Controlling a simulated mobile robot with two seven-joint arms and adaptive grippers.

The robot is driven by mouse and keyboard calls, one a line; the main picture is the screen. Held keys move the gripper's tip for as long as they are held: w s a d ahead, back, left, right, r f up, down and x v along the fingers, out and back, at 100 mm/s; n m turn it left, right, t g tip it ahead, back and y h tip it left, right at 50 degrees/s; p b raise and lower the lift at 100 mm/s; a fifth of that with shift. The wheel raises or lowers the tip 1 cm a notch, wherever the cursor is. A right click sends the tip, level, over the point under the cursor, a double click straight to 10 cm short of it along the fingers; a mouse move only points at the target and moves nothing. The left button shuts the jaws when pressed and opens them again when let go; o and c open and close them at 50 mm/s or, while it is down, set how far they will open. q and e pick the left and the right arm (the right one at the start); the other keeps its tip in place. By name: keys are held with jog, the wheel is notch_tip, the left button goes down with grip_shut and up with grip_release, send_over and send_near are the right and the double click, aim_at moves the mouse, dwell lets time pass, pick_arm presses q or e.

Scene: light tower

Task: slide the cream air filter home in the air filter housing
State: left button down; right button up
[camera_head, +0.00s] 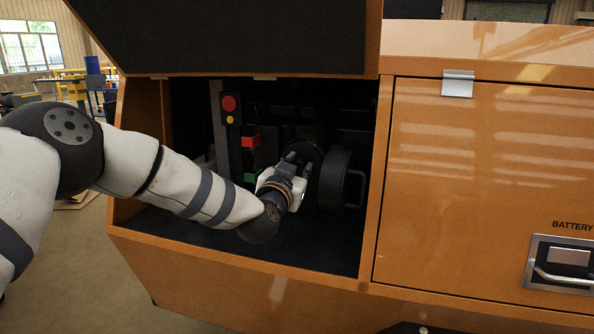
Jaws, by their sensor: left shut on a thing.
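The air filter housing (309,136) is a dark round body at the back of the open compartment. My left gripper (299,164) is in front of it, with its fingers pointing into the housing's mouth. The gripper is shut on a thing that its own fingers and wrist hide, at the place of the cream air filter. No cream surface of the filter shows clearly, so I cannot tell how deep it sits. A round black cover (333,180) with a handle stands swung open just right of the gripper. My right gripper is not in view.
The raised orange door (230,35) hangs above the compartment. A post with a red button (229,103) and red and green blocks stand left of the housing. The compartment's dark floor (320,245) is clear at the front. A closed orange battery door (480,180) is at right.

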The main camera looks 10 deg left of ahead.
pick_arm(q)
jog(key=shift+w+b, duration=0.4)
jog(key=shift+w, duration=0.45)
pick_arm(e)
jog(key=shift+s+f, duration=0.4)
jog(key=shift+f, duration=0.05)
pick_arm(q)
jog(key=c, duration=1.2)
grip_release()
